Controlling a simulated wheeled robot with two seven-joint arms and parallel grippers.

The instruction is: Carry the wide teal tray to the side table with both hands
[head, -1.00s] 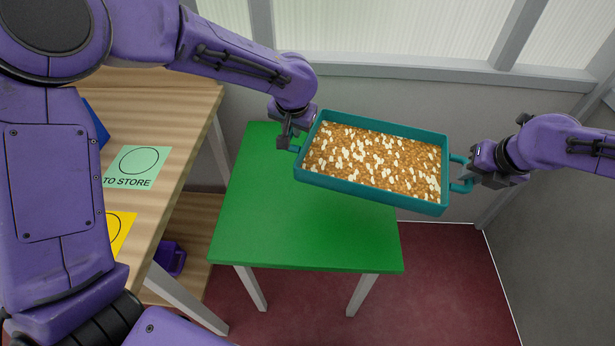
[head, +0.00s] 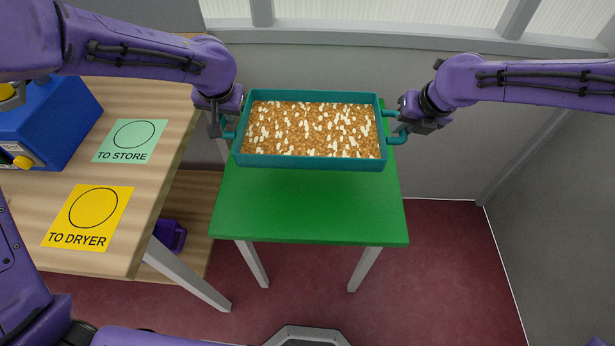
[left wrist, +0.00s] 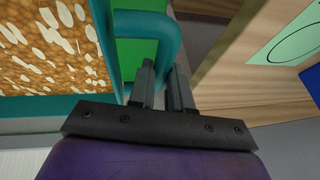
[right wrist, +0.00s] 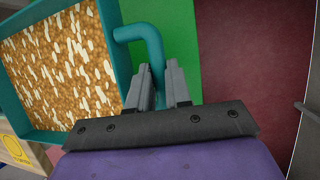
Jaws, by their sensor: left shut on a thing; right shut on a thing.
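The wide teal tray (head: 312,162) is full of brown grain with pale flecks and looks roughly level in the head view. It is over the far part of the green side table (head: 310,215); I cannot tell whether it touches the top. My left gripper (head: 226,128) is shut on the tray's left handle, which also shows in the left wrist view (left wrist: 165,40). My right gripper (head: 400,128) is shut on the right handle, seen in the right wrist view (right wrist: 150,45). The tray's underside is hidden.
A wooden bench (head: 165,100) stands left, with a green "TO STORE" card (head: 130,141), a yellow "TO DRYER" card (head: 90,218) and a blue machine (head: 55,120). A purple object (head: 170,236) sits on its lower shelf. The wall is close behind; the table's near half is clear.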

